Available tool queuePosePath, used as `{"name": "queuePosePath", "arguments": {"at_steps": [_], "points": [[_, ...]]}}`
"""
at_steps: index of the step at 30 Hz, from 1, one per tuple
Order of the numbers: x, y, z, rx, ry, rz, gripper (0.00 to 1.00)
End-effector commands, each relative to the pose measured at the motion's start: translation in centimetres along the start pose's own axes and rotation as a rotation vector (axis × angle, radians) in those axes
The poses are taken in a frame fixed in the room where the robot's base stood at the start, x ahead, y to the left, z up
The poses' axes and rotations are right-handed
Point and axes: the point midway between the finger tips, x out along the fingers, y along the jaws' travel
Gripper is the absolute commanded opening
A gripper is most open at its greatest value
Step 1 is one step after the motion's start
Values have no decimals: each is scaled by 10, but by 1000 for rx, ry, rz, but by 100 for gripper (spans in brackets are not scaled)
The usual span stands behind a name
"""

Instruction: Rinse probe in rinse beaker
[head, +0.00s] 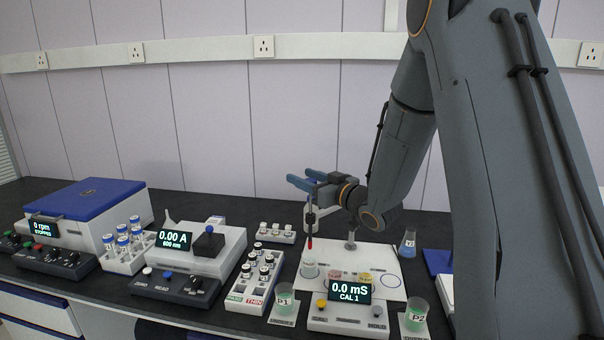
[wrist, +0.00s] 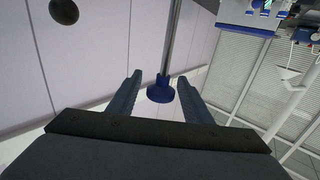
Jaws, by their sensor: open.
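My gripper (head: 305,183) is open above the back left of the white conductivity station. A slim dark probe (head: 310,218) with a red lower end hangs upright just below the fingers. In the wrist view, a grey rod with a blue round end (wrist: 161,92) shows between the open fingers (wrist: 160,90); I cannot tell whether this is part of the probe. No rinse label is readable.
The station's display (head: 349,290) reads 0.0 mS, CAL 1. Beakers P1 (head: 284,299) and P2 (head: 416,316) stand at its front sides.

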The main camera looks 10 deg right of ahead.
Motion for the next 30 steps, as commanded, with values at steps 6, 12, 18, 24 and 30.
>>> {"name": "queuePosePath", "arguments": {"at_steps": [6, 12, 18, 24, 30], "points": [[13, 0, 0, 0, -1, 1, 45], [13, 0, 1, 0, -1, 1, 45], [13, 0, 0, 0, -1, 1, 17], [13, 0, 0, 0, -1, 1, 0], [13, 0, 8, 1, -1, 1, 0]]}}
